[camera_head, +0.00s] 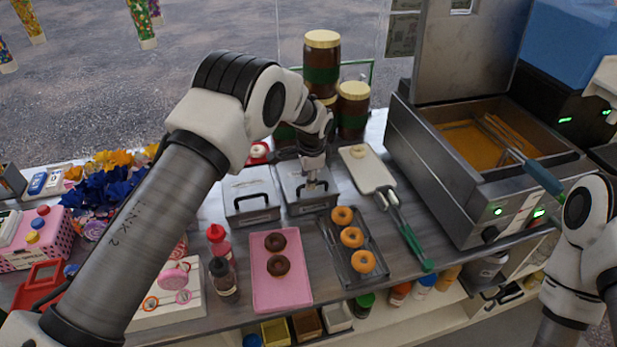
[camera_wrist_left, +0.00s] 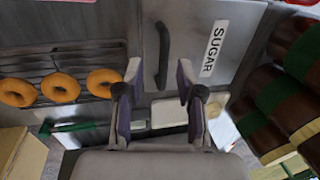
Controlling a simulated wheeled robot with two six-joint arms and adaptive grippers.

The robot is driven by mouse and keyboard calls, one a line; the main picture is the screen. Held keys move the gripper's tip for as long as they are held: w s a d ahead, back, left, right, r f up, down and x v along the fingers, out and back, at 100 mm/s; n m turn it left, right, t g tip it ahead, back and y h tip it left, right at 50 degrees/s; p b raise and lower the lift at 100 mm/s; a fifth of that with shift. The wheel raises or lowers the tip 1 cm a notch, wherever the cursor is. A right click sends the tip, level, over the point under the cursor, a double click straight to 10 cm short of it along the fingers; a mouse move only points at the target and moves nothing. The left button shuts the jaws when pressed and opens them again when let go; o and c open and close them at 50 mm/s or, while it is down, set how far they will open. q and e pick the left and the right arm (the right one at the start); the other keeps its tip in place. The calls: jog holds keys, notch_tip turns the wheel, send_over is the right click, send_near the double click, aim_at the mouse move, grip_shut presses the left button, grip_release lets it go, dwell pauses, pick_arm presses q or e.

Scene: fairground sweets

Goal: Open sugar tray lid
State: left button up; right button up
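The sugar tray lid (camera_wrist_left: 190,25) is a grey metal lid with a white label reading SUGAR and a dark bar handle (camera_wrist_left: 162,55). It lies flat and shut. In the head view, the tray lid (camera_head: 293,180) is the right one of two lidded trays, partly hidden by my left arm. My left gripper (camera_head: 315,184) points down over this lid. In the left wrist view, the gripper (camera_wrist_left: 158,72) is open, its fingers on either side of the handle's line; I cannot tell whether they touch it. My right gripper is out of view; only its arm shows.
A second lidded tray (camera_head: 251,190) stands to the left. A rack of doughnuts (camera_head: 358,277), a pink board (camera_head: 282,290) and a white board with green-handled tongs (camera_head: 405,235) lie close by. Brown jars (camera_head: 352,115) stand behind, and a fryer (camera_head: 470,190) stands right.

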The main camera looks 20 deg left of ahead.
pick_arm(q)
jog(key=f, duration=0.1)
jog(key=w+f, duration=0.1)
jog(key=f, duration=0.1)
jog(key=shift+w+a, duration=0.2)
jog(key=shift+w, duration=0.05)
jog(key=shift+s+r, duration=0.3)
jog(key=shift+c, duration=0.7)
jog(key=shift+s, duration=0.1)
grip_shut()
